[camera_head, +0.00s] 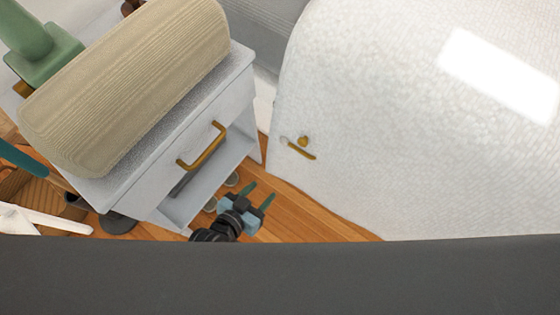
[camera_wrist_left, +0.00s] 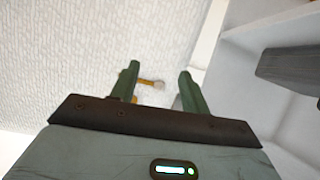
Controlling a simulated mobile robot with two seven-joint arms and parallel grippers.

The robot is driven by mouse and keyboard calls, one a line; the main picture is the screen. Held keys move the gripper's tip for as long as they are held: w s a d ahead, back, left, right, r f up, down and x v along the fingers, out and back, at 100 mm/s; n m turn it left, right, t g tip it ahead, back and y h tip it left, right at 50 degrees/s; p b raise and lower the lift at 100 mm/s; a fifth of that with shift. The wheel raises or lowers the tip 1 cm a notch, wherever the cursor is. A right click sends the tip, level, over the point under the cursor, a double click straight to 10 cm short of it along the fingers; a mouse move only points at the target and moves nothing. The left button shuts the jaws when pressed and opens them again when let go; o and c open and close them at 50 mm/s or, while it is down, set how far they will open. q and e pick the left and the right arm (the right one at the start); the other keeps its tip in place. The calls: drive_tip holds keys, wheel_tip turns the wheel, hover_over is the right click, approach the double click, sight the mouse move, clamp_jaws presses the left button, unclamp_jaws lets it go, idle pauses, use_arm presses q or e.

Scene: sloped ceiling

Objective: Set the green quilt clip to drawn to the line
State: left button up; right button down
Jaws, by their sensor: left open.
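A small brass-coloured clip (camera_head: 302,154) with a round knob and a pale end lies against the white quilt (camera_head: 400,130), on its side facing the cabinet. I see no green on it, and no drawn line is discernible. My left gripper (camera_head: 259,194) is open and empty, below and left of the clip and apart from it in the head view. In the left wrist view, the clip (camera_wrist_left: 150,83) shows beyond and between the two green fingers (camera_wrist_left: 158,88), partly hidden by the left finger. My right gripper is not in view.
A white cabinet (camera_head: 225,110) with a brass drawer handle (camera_head: 203,147) and an open lower shelf stands left of the gripper. A beige ribbed roll (camera_head: 125,85) and a green object (camera_head: 45,50) are on top. Wooden floor (camera_head: 310,213) shows between cabinet and quilt.

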use_arm(q)
drive_tip(key=w+d+f+m+b, duration=0.1)
drive_tip(key=w+f+b, duration=0.4)
drive_tip(key=w, duration=0.3)
drive_tip(key=shift+d+f+t+h, duration=0.2)
drive_tip(key=shift+f+t+h, duration=0.15)
drive_tip(key=shift+f, duration=0.35)
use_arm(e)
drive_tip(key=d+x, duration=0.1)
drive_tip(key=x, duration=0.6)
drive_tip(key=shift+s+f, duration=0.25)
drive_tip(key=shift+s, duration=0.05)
use_arm(q)
drive_tip(key=shift+b, duration=0.3)
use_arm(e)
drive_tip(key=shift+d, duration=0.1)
